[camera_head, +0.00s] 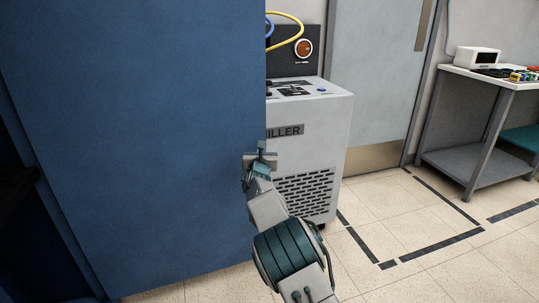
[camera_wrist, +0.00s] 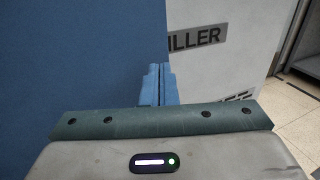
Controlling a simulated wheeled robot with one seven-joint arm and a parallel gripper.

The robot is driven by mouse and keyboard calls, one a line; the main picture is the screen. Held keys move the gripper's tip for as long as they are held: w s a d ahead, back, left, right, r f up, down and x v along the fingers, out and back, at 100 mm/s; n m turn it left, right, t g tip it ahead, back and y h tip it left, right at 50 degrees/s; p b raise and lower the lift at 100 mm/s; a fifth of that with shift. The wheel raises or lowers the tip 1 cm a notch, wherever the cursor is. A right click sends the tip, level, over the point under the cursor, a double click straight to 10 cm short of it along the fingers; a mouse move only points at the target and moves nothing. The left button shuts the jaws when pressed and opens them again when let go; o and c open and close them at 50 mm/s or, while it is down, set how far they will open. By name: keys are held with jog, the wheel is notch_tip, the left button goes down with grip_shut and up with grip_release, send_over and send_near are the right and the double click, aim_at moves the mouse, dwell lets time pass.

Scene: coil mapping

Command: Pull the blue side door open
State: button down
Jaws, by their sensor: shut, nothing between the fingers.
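The blue side door (camera_head: 150,140) fills the left half of the head view as a large flat panel standing upright. It also covers the left of the wrist view (camera_wrist: 80,55). My gripper (camera_head: 260,160) is at the door's right edge, its fingers shut with nothing between them. In the wrist view the closed fingers (camera_wrist: 158,85) lie over the door's edge, in front of the gap to the chiller. Whether the fingertips touch the door cannot be told. No handle shows on the visible door face.
A white chiller (camera_head: 320,130) with a vent grille stands just behind the door's edge. A grey door (camera_head: 375,80) is behind it. A workbench (camera_head: 465,160) stands at the right. The tiled floor with dark tape marks (camera_head: 430,220) is clear at the lower right.

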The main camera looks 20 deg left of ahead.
jog(key=shift+w+a, duration=0.15)
jog(key=shift+w, duration=0.1)
jog(key=shift+s+f+b, duration=0.1)
jog(key=shift+s+b, duration=0.05)
jog(key=shift+b, duration=0.2)
jog(key=s+d+b, duration=0.5)
jog(key=s+d, duration=0.4)
jog(key=d, duration=0.1)
jog(key=shift+d, duration=0.35)
